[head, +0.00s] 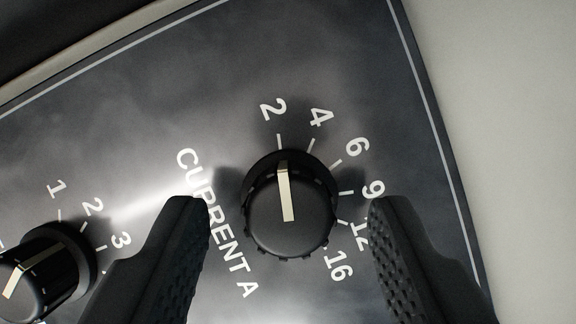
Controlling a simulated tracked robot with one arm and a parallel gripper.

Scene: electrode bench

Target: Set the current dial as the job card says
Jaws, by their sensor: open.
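The current dial (290,205) is a round black knob with a pale pointer line, on a dark panel marked "CURRENT A". Its scale reads 2, 4, 6, 9, 12 and 16. The pointer line runs up toward the tick at 2. My gripper (286,207) is open, with one black finger on the left of the dial and one on the right. A gap shows between each finger and the knob, and neither appears to touch it. The right finger covers part of the 12. The job card is not in view.
A second black knob (48,270) with a pale pointer and marks 1, 2, 3 sits at the lower left, close to my left finger. The dark panel (130,110) ends at a slanted right edge. A plain pale surface (500,110) lies beyond it.

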